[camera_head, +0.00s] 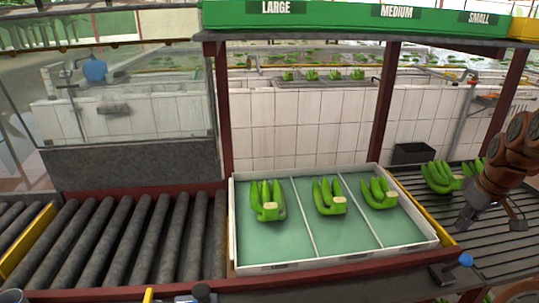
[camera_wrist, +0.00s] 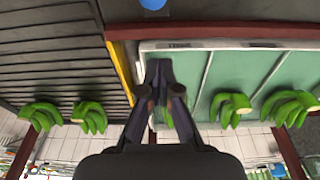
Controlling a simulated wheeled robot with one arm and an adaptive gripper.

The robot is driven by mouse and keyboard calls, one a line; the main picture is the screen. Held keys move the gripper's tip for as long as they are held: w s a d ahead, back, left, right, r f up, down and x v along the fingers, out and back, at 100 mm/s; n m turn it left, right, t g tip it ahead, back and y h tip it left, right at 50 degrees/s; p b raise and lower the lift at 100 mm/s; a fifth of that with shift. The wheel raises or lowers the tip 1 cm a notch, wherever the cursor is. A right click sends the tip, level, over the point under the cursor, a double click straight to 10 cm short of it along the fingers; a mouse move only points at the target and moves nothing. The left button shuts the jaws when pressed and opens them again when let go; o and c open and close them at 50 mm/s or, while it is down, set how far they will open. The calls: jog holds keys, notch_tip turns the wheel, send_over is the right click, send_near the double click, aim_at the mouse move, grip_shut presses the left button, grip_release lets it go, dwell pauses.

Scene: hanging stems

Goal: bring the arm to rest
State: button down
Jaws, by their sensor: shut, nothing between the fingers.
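My arm (camera_head: 511,158) reaches in from the right edge in the head view, above the right-hand roller conveyor. In the head view the gripper is partly cut up by the arm and hard to make out. The white-rimmed tray (camera_head: 335,262) has three green compartments. They hold a left banana bunch (camera_head: 267,203), a middle bunch (camera_head: 328,198) and a right bunch (camera_head: 379,194), one in each.
More green bananas (camera_head: 438,178) lie on the right conveyor (camera_head: 495,258), close to my arm. An empty roller conveyor (camera_head: 130,245) is at the left. Red posts (camera_head: 384,100) and a green sign (camera_head: 350,14) reading LARGE, MEDIUM, SMALL stand around the tray. A white tiled wall (camera_head: 300,130) is behind.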

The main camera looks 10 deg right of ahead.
jog(key=s+a+r+n+g, duration=0.1)
jog(key=s+a+r+n, duration=0.1)
jog(key=a, duration=2.3)
jog(key=s+a+f+m+g, duration=0.1)
jog(key=s+a+f, duration=0.2)
jog(key=s+a, duration=0.3)
jog(key=s+a+f+g, duration=0.2)
jog(key=s+a+f, duration=0.2)
jog(key=s, duration=1)
jog(key=shift+a+f+m+p, duration=0.2)
jog(key=shift+a+m+p, duration=0.15)
jog(key=shift+a, duration=0.55)
